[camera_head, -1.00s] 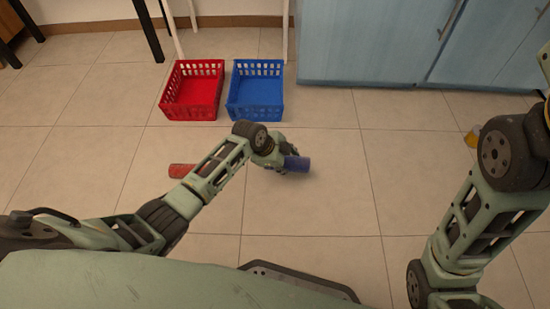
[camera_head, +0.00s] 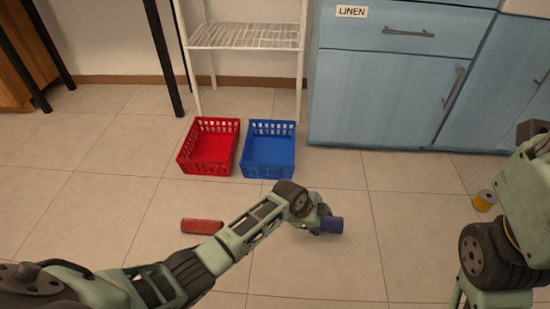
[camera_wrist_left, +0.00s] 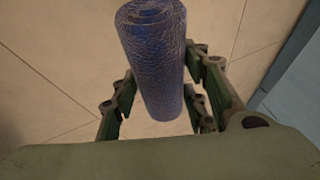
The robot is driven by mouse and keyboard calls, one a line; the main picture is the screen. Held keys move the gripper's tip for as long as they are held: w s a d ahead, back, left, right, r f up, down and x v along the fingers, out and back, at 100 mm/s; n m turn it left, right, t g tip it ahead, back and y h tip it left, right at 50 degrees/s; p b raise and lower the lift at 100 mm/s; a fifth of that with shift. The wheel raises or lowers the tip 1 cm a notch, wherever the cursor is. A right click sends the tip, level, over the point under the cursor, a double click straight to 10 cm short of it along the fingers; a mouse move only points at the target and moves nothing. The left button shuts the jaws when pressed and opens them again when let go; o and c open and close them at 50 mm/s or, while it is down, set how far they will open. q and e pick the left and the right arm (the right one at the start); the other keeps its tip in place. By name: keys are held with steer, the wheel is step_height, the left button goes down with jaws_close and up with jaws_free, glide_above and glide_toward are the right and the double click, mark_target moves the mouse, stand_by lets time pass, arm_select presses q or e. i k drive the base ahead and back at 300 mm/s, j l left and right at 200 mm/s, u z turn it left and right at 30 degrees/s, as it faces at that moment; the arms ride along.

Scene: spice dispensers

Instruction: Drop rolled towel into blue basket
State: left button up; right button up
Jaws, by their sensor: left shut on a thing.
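A blue rolled towel (camera_head: 332,225) is held in my left gripper (camera_head: 318,222), above or near the floor in front of the baskets; the height is hard to tell. In the left wrist view the blue roll (camera_wrist_left: 155,60) sits between the fingers of the left gripper (camera_wrist_left: 165,98), which are shut on it. The blue basket (camera_head: 268,172) stands on the floor, farther back and to the left of the towel, and looks empty. A red rolled towel (camera_head: 202,226) lies on the floor left of the gripper. My right arm shows at the right edge; its fingertips are hidden.
A red basket (camera_head: 207,166) stands just left of the blue one. A white wire rack (camera_head: 245,36) is behind them. Blue cabinets (camera_head: 385,100), one labelled LINEN, stand at the back right. A yellow roll (camera_head: 484,200) is on the floor at right. Floor between towel and baskets is clear.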

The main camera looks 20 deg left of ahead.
mark_target(266, 157)
steer(key=i+j+u, duration=0.25)
steer(key=i, duration=0.45)
steer(key=i+l+u, duration=0.1)
steer(key=i+u, duration=0.2)
steer(key=i, duration=0.45)
